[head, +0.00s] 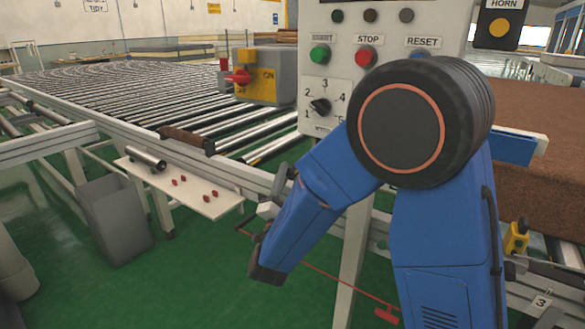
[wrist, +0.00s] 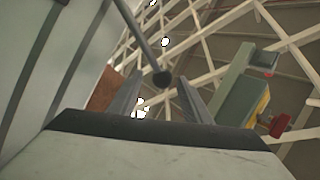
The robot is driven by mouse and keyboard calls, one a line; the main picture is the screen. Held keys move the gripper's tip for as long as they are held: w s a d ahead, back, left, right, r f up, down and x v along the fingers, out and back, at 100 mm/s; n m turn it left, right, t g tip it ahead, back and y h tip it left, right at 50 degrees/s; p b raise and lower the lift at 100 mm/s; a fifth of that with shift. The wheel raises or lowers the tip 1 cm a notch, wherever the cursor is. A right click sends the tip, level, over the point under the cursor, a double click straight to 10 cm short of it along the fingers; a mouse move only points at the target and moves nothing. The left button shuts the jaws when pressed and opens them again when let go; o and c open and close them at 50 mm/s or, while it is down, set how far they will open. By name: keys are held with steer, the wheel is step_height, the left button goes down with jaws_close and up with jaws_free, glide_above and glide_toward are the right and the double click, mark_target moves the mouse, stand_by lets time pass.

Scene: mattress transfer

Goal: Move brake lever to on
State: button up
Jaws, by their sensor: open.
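In the wrist view, a thin dark lever with a round black knob (wrist: 163,78) reaches down from the top. Its knob appears between or just beyond the fingertips of my gripper (wrist: 160,88). My gripper is open, one finger on each side of the knob in the picture; contact cannot be told. No label shows on this lever, so I cannot tell for sure that it is the brake lever.
A yellow and grey box with a red handle (head: 238,77) and the word ON stands beside the roller conveyor (head: 110,85). A control panel (head: 385,20) with buttons stands behind my arm. A grey bin (head: 115,215) and a white shelf (head: 185,188) are left.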

steer(key=v, duration=1.1)
steer(key=shift+s+f, duration=0.2)
